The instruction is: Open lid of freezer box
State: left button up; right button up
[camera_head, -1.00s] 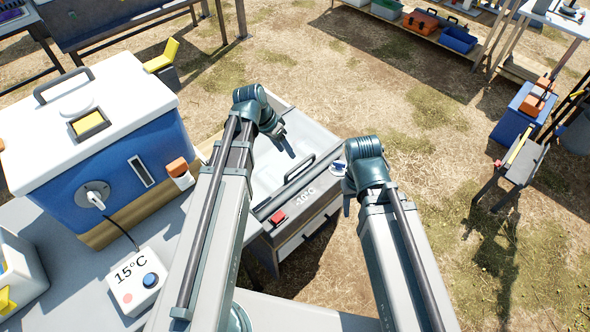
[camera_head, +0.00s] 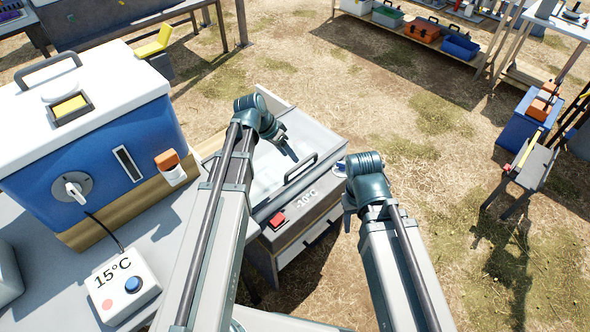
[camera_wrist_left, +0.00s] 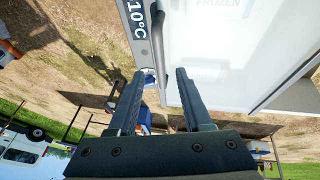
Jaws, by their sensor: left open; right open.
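The freezer box (camera_head: 290,232) is a grey box with a "-10°C" label and a red button on its front edge. Its pale lid (camera_head: 318,139) looks shut, and a dark bar handle (camera_head: 300,168) runs along the lid's front edge. My left gripper (camera_head: 286,147) is open and empty above the lid. In the left wrist view my left gripper (camera_wrist_left: 157,76) points towards the handle (camera_wrist_left: 158,40) at the lid's edge, and the lid (camera_wrist_left: 225,60) carries faint "FROZEN" lettering. My right gripper (camera_head: 347,205) is open beside the box's right front corner; its fingers are partly hidden by its wrist.
A blue cooler (camera_head: 95,150) with a white top stands left on a grey table, with a "15°C" control box (camera_head: 122,285) before it. A small grey stand (camera_head: 530,165) and blue bin are at the right.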

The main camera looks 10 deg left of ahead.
pick_arm(q)
jog(key=shift+b+x, duration=2.05)
jog(key=shift+x, duration=0.75)
grip_shut()
